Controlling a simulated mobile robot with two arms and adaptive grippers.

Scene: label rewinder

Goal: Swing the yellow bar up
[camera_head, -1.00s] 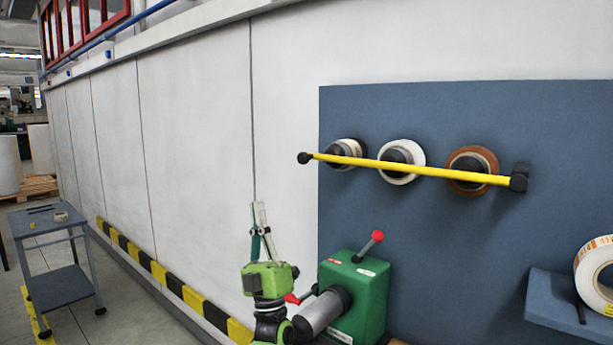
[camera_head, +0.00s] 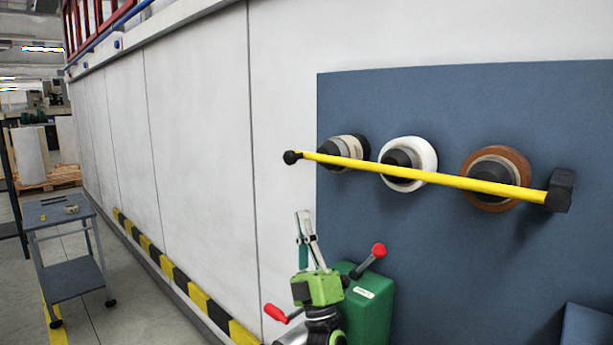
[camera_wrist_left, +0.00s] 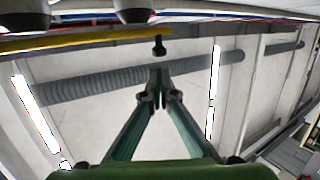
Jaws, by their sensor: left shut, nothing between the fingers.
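The yellow bar (camera_head: 425,176) runs nearly level across the blue panel, sloping slightly down to its black pivot block (camera_head: 560,190) at the right. Its free end has a black knob (camera_head: 292,157) at the left. The bar passes in front of three rolls. My left gripper (camera_head: 303,213) points up, below and close to the knob's side, apart from the bar. Its fingers are shut with nothing between them. In the left wrist view, the fingertips (camera_wrist_left: 158,70) meet, with the yellow bar (camera_wrist_left: 95,40) and knob (camera_wrist_left: 158,45) beyond them. My right gripper is not in view.
A white roll (camera_head: 420,155) and a brown roll (camera_head: 517,160) sit on the blue panel (camera_head: 440,260). A green box (camera_head: 370,310) with a red-knobbed lever (camera_head: 378,250) stands beside my left arm. A small table (camera_head: 60,215) stands far left. The white wall left of the panel is clear.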

